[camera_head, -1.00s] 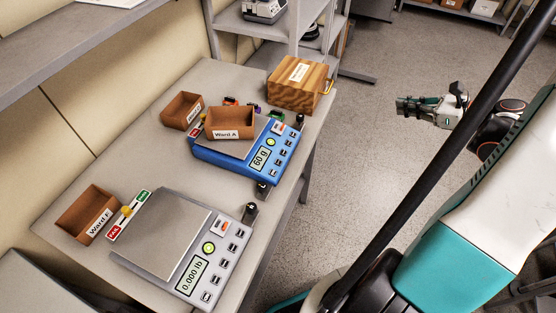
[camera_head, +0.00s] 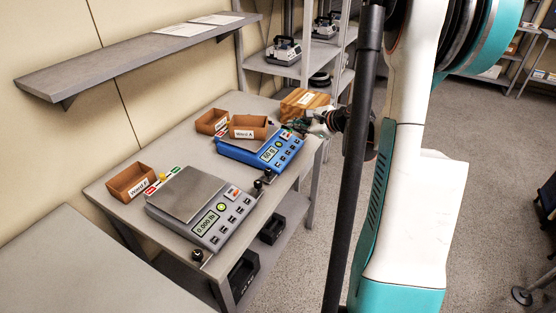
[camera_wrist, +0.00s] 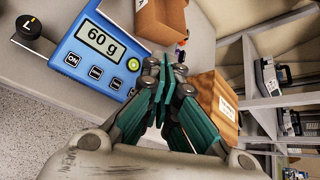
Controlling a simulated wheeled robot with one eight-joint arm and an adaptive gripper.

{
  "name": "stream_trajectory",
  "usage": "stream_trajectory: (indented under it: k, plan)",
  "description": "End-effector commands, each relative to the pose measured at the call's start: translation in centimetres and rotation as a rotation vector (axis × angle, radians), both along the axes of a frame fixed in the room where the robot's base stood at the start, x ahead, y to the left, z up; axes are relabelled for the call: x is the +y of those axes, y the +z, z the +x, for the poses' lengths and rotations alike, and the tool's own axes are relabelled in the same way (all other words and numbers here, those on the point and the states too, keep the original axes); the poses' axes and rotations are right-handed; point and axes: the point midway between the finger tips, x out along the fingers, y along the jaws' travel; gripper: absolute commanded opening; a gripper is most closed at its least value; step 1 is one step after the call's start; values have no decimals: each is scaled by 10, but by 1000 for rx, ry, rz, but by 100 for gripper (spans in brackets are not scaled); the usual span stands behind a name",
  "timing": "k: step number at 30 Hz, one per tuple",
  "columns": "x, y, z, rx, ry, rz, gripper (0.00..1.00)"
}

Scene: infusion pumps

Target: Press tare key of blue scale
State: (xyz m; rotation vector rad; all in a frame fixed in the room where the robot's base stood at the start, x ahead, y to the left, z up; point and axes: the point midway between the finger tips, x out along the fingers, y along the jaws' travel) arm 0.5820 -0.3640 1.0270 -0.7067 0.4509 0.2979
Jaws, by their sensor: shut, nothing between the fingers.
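The blue scale (camera_head: 243,150) stands on the table with an open brown box labelled Ward A (camera_head: 248,133) on its pan. In the wrist view the blue scale (camera_wrist: 84,75) shows 60 g on its display (camera_wrist: 101,40). A round yellow-green button (camera_wrist: 133,64) and a row of small keys (camera_wrist: 95,73) lie beside the display. One key reads ON; the other labels are too small to read. My gripper (camera_head: 308,124) is at the scale's right end. In the wrist view my gripper (camera_wrist: 164,77) is shut and empty, hiding that end of the key row; contact cannot be told.
A grey scale (camera_head: 178,192) reading 0.000 lb stands nearer on the table. A brown Ward F box (camera_head: 131,183) is left of it. A wooden box (camera_head: 298,103) stands close behind my gripper. A wall shelf (camera_head: 130,60) overhangs the left. Open floor lies right.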

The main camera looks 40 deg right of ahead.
Motion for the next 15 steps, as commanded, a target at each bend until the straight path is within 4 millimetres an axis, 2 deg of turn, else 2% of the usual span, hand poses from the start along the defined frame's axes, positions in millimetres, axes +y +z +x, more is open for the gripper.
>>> stream_trajectory:
  k: [15]
  plan:
    - [1, -5, 1, -1, 1, 0, 0]
